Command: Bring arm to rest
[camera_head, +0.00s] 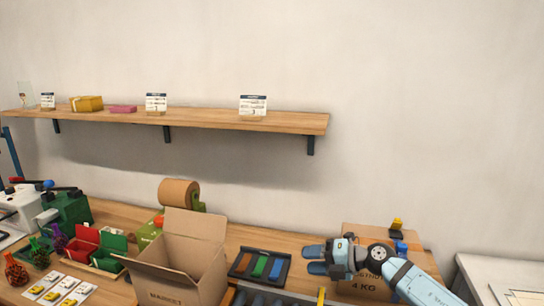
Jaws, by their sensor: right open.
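My right arm comes in from the lower right. Its gripper (314,260) points left above the wooden table (285,239), between the black tray and a closed cardboard box. The two blue fingers are apart, with nothing seen between them. My left gripper is not in this view. No chestnuts can be made out.
An open cardboard box (193,239) stands at the front centre. A black tray (237,275) with coloured strips lies beside it. A closed cardboard box (360,232) is behind my right arm. A brown roll (178,193) stands at the back. A wall shelf (220,118) is above.

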